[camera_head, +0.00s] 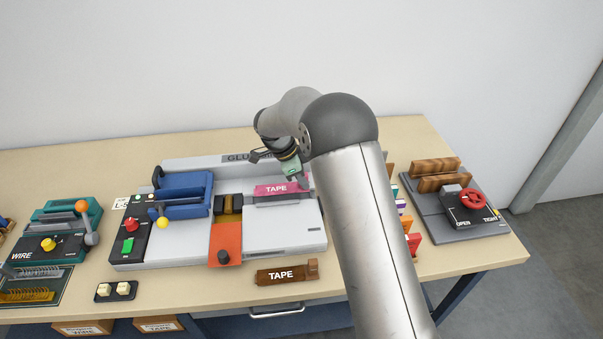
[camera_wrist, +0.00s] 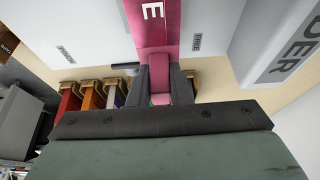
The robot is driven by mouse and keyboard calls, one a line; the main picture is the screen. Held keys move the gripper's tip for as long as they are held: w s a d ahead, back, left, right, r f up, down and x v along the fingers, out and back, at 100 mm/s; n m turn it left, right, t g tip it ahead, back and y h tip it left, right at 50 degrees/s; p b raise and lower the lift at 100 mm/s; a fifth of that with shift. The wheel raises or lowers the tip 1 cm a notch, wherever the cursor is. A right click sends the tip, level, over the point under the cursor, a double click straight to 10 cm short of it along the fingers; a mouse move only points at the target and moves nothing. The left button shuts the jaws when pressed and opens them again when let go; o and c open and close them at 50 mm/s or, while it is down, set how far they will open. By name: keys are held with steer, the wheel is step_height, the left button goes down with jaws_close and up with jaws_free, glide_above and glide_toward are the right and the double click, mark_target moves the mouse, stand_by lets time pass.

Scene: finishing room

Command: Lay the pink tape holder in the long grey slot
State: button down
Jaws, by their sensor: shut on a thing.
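The pink tape holder (camera_head: 277,189), lettered TAPE in white, is at the right part of the grey-white binding machine (camera_head: 285,236). My gripper (camera_head: 300,180) is shut on its right end. In the wrist view the fingers (camera_wrist: 160,88) close on a narrow pink tab of the holder (camera_wrist: 152,32), which runs away from them between two pale faces of the machine. A long dark-grey slot (camera_head: 284,201) shows just below the holder in the head view. I cannot tell whether the holder touches it or hangs over it.
A brown TAPE holder (camera_head: 286,274) lies on the table in front. A blue clamp (camera_head: 184,190) and orange slide (camera_head: 225,241) are to the left. Coloured books (camera_wrist: 92,97) are beside the machine.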

mark_target(288, 188)
steer(key=shift+f, duration=1.1)
steer(key=shift+b, duration=1.05)
steer(key=shift+f+b, duration=0.55)
steer(key=shift+b, duration=0.05)
stand_by(0.4)
steer(key=c, duration=1.6)
jaws_free()
steer(key=p+v, duration=0.4)
steer(key=v, duration=0.7)
